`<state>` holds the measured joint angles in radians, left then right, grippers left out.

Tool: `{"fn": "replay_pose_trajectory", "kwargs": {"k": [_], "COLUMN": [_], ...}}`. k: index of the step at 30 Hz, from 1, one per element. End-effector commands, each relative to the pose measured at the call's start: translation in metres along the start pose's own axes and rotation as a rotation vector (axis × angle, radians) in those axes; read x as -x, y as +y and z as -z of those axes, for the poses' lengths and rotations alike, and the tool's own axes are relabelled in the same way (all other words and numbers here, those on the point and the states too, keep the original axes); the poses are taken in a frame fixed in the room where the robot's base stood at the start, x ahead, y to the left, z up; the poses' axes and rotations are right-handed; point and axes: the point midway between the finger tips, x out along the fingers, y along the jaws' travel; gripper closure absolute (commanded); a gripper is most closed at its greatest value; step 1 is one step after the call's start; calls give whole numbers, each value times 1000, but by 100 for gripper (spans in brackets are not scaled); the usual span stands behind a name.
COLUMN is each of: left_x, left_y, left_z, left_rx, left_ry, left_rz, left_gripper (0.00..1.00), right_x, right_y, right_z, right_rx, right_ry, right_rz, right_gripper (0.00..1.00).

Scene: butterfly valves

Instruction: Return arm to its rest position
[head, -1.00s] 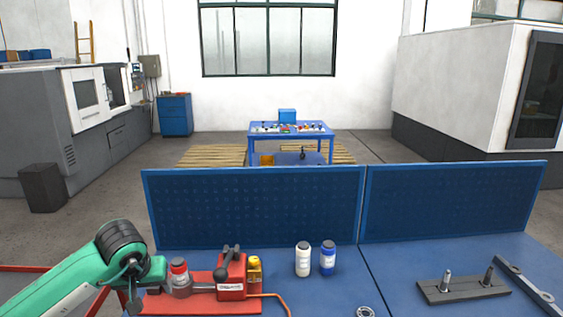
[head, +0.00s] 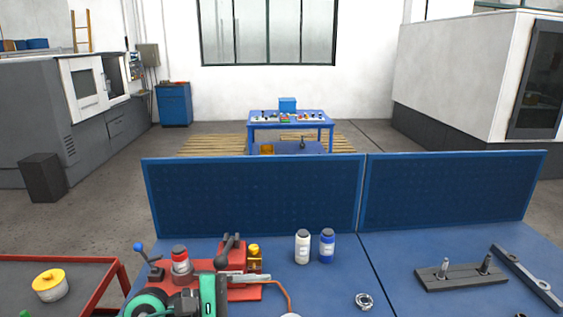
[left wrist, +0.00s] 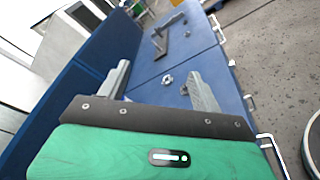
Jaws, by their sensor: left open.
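My left arm is green and black and shows low at the bottom left of the head view. Its left gripper (head: 252,278) points right, low in front of the red fixture (head: 245,293), and partly hides it. In the left wrist view the gripper (left wrist: 160,88) has its two grey fingers wide apart with nothing between them. A valve with a blue-tipped lever (head: 148,262) stands left of a grey and red cylinder (head: 180,262) on the fixture. My right gripper is not in view.
A white bottle (head: 302,247) and a blue bottle (head: 327,246) stand behind the clear middle of the blue table (head: 330,285). A metal ring (head: 364,300) lies at the front. A dark plate with pins (head: 462,274) is at the right. Blue panels (head: 255,197) close the back.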

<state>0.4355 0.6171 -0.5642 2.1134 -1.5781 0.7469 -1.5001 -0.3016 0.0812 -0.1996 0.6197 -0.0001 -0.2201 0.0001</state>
Motion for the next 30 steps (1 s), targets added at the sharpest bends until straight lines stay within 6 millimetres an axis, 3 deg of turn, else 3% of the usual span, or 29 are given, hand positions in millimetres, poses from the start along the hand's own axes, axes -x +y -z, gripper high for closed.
{"fn": "replay_pose_trajectory", "kwargs": {"k": [3,6,10,14,17,20,25,26,30], "left_x": [3,17,46,81,108,134,168,172,188], "left_y": [18,36,53,54,40,13,-63,-80,-163], "left_z": [-27,-36,-28,-2,27,57,100,105,115], "left_rx": [315,597,976,1355,1643,1921,2350,-2405,-1990], "left_ry": [-158,-286,-448,-602,-715,-825,-993,1013,831], "left_rz": [-224,-407,-643,-880,-1071,-1274,-1665,1735,1593], "left_gripper": [34,34,34,34,34,34,34,34,34], "right_x": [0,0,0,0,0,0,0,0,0], "right_y": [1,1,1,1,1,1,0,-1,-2], "right_z": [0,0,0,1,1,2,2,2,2], "right_rx": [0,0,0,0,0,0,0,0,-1], "right_ry": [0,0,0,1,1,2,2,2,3], "right_rz": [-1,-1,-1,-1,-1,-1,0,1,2], "right_gripper": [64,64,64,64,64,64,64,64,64]}}
